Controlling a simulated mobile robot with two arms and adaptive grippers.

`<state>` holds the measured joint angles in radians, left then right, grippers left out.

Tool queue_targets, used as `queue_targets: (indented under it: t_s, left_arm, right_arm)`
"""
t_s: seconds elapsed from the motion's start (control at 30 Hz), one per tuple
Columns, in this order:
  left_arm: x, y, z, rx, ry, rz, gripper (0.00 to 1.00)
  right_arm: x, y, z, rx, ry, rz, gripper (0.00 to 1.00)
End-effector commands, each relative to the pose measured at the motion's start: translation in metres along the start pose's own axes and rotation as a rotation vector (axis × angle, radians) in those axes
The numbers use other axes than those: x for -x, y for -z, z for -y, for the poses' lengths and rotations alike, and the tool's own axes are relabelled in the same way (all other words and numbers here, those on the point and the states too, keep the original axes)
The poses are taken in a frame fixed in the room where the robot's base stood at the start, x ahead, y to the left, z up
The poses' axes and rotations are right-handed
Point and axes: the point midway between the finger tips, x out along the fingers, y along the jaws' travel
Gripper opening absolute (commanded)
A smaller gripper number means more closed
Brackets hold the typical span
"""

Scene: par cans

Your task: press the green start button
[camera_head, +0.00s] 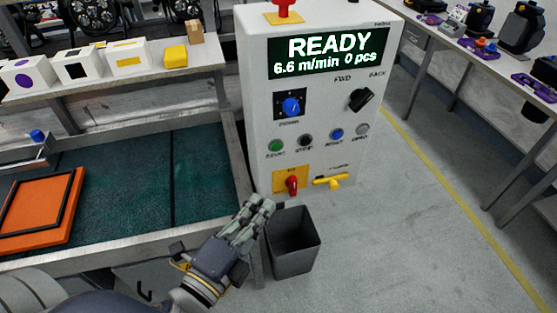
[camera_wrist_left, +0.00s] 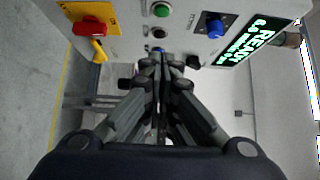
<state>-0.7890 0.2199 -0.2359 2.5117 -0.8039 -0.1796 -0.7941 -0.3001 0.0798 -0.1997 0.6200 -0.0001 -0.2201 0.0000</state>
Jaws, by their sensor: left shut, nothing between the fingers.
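A white control box (camera_head: 330,110) shows a lit READY display (camera_head: 333,50). Its green start button (camera_head: 276,146) sits at the left of a row of buttons and also shows at the top of the left wrist view (camera_wrist_left: 161,9). My left gripper (camera_head: 263,204) is shut and empty. In the head view it is in front of the box, lower than the green button and apart from it. In the left wrist view the closed fingertips (camera_wrist_left: 160,60) point toward the button row, with the green button beyond them. My right gripper is not in view.
Beside the green button are a black button (camera_head: 305,141) and a blue button (camera_head: 336,134). A red switch (camera_head: 292,185) on a yellow plate and a yellow handle (camera_head: 331,181) are below. A grey bin (camera_head: 294,243) stands on the floor; a green conveyor (camera_head: 200,170) lies left.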

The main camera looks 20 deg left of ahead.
Motion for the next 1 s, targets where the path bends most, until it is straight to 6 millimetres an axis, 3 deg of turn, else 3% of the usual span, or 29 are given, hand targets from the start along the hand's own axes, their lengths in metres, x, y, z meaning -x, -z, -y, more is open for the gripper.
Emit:
queue_targets:
  t_s: [0.27, 1.0]
  left_arm:
    - [-0.006, 0.000, -0.001, 0.002, 0.004, 0.000, 0.00]
    - [-0.076, 0.000, -0.003, 0.001, 0.005, -0.001, 0.00]
  right_arm:
    - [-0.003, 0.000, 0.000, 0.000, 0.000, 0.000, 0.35]
    - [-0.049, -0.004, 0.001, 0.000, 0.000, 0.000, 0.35]
